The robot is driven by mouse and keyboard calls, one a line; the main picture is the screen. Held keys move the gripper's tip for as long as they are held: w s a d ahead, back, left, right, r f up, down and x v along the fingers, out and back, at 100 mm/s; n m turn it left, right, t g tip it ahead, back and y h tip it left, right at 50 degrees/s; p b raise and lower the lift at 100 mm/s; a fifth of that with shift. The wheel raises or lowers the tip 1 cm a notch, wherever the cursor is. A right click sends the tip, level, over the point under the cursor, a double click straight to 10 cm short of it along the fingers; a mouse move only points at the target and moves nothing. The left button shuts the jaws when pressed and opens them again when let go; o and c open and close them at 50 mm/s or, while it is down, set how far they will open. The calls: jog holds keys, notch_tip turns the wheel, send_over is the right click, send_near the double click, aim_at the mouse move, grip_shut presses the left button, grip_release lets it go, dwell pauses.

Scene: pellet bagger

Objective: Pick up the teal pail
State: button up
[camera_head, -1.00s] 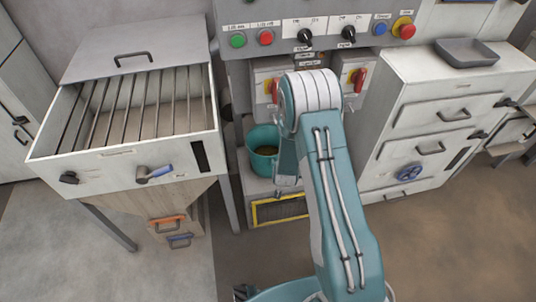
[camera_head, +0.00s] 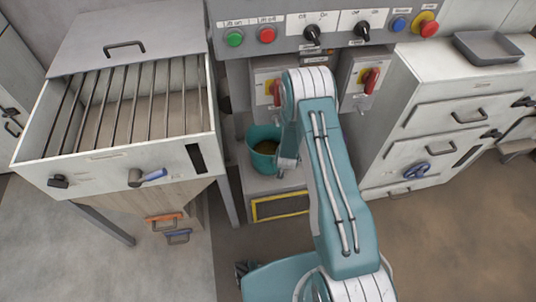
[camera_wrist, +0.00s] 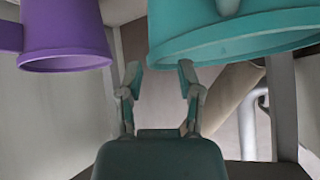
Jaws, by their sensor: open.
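The teal pail (camera_head: 262,158) stands upright on a low ledge below the control panel, with brownish contents inside. My arm partly covers its right side. In the wrist view, part of the teal pail (camera_wrist: 215,38) fills the upper right, with its wide rim towards the bottom of the picture. My gripper (camera_wrist: 160,71) is open and empty, its two fingers apart just below that rim in the picture. I cannot tell whether they touch the pail.
A purple pail (camera_wrist: 66,35) is at the upper left in the wrist view, left of the fingers. A slatted bin (camera_head: 120,165) stands left and a drawer cabinet (camera_head: 450,110) right.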

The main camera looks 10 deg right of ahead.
jog(key=x, duration=0.6)
jog(key=shift+d, duration=0.3)
jog(key=shift+a, duration=0.1)
jog(key=shift+s, duration=0.1)
grip_shut()
jog(key=shift+r, duration=0.1)
